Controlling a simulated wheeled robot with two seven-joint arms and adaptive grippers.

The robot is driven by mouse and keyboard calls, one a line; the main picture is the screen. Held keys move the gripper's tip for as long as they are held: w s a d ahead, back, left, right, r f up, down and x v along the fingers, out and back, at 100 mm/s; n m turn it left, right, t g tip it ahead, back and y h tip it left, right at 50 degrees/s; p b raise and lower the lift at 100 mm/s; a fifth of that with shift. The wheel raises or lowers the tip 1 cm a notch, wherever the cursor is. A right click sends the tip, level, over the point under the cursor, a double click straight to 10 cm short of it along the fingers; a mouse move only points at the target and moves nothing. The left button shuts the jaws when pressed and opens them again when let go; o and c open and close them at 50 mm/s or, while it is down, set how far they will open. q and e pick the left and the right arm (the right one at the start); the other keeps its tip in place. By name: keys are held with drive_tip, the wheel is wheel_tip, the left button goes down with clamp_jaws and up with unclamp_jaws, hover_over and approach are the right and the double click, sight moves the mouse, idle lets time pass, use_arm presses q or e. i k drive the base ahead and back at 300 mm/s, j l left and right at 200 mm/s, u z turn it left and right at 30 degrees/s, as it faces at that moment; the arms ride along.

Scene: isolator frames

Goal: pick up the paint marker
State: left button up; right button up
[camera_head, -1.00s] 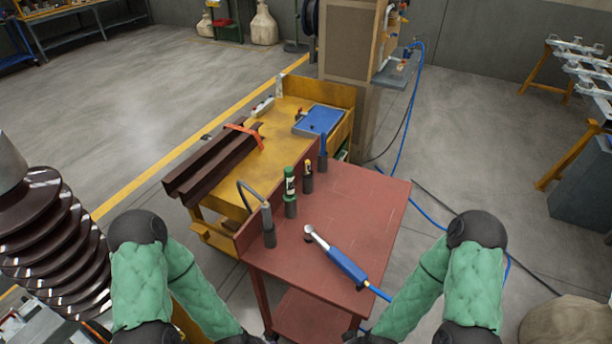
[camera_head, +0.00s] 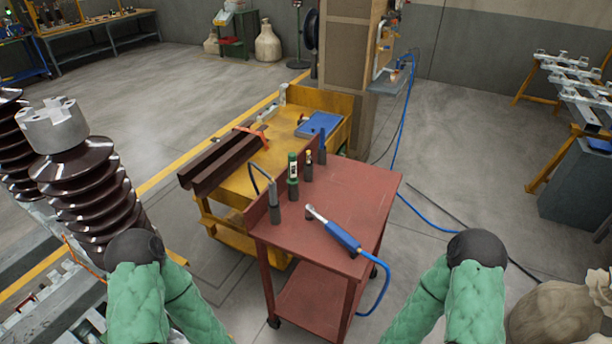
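Several slim things stand upright in dark holders along the left edge of a red cart top (camera_head: 350,189). Any of these might be the paint marker; I cannot tell for sure at this size. Both my green-sleeved arms show at the bottom, left and right, short of the cart. Their grippers are outside the picture.
A blue-handled wrench tool (camera_head: 338,232) lies on the cart, with a blue hose (camera_head: 386,283) hanging from it. A dark cylinder with a cable (camera_head: 274,204) stands at the cart's left corner. Behind is a yellow bench (camera_head: 247,182). A ribbed brown insulator (camera_head: 90,195) stands at left.

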sight(308, 163)
drive_tip(key=k+u, duration=0.1)
drive_tip(key=u, duration=3.8)
drive_tip(key=k+u, duration=0.5)
drive_tip(key=k, duration=0.2)
drive_tip(key=k+j+u, duration=0.2)
drive_tip(key=k+u, duration=0.25)
drive_tip(key=k, duration=0.3)
drive_tip(key=k+z, duration=0.4)
drive_tip(key=k+l+z, duration=0.15)
drive_tip(key=k+z, duration=0.3)
drive_tip(key=k+l+z, duration=0.4)
drive_tip(key=k+j, duration=0.1)
